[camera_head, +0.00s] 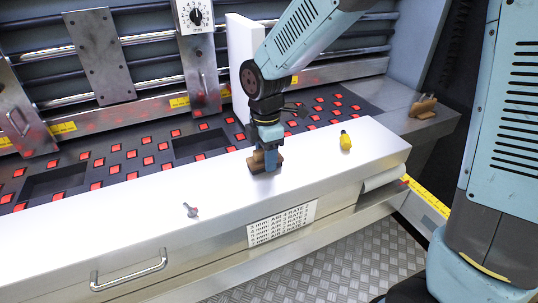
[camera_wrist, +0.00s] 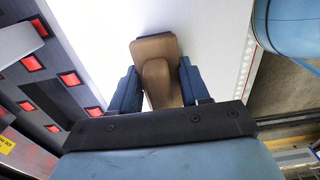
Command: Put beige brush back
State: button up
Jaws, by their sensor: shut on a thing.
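My gripper (camera_head: 267,158) points down over the white top of the long cabinet in the head view. It is shut on the beige brush (camera_head: 256,164), a brown wooden block. The brush is at the cabinet top and seems to touch it; any small gap cannot be told. In the wrist view the brush (camera_wrist: 155,48) lies between the two blue fingers of my gripper (camera_wrist: 161,85). Its wide end points away from the gripper. Its underside is hidden.
A yellow object (camera_head: 345,141) stands right of my gripper. A small grey and red piece (camera_head: 190,210) lies to the left. Another brown object (camera_head: 424,107) sits on the ledge at the right. A slotted bed with red squares (camera_head: 148,160) lies behind the white top (camera_head: 110,225).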

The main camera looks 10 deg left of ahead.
jog(key=o, duration=1.2)
notch_tip(320, 180, up, 12)
jog(key=shift+r, duration=0.1)
jog(key=s+d+r+m+t, duration=0.1)
jog(key=d+r+m+t, duration=0.15)
jog(key=d+m, duration=0.5)
jog(key=s+d+r+m+t, duration=0.15)
jog(key=d+r+m, duration=0.3)
jog(key=d, duration=0.65)
jog(key=s+d+m, duration=0.2)
jog(key=d+m, duration=0.2)
jog(key=s+d+m+t, duration=0.1)
jog(key=s+d+m, duration=0.2)
jog(key=d+m, duration=0.1)
jog(key=s+d+m, duration=0.3)
jog(key=d+m, duration=0.1)
jog(key=shift+s+d+f+t, duration=0.2)
jog(key=shift+d+f+t, duration=0.05)
jog(key=shift+t, duration=0.05)
